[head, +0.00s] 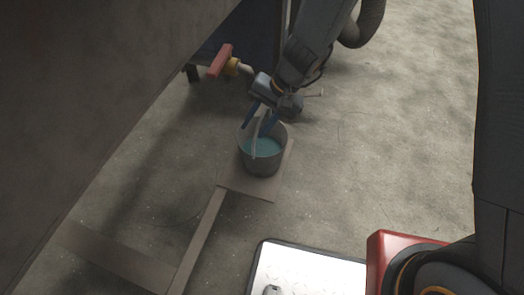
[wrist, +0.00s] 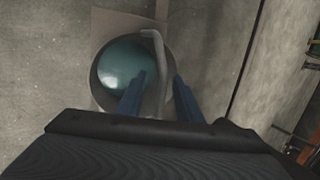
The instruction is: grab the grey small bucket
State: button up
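The small grey bucket (head: 262,166) stands upright on a flat tan board (head: 232,181), with blue-green liquid or lining inside. In the wrist view the bucket (wrist: 97,88) is seen from above, its round opening beyond my fingers. Its pale handle (wrist: 155,44) stands up over the opening and runs down between my fingers. My gripper (head: 256,127) is over the bucket's top, and its two blue fingers are apart. In the wrist view my gripper (wrist: 159,76) has one finger on each side of the handle, with gaps visible. Part of the bucket's near rim is hidden by the gripper body.
A large dark surface (head: 80,80) fills the upper left. The concrete floor (head: 390,140) to the right is clear.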

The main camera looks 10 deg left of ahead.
grip_shut()
dwell(1.4)
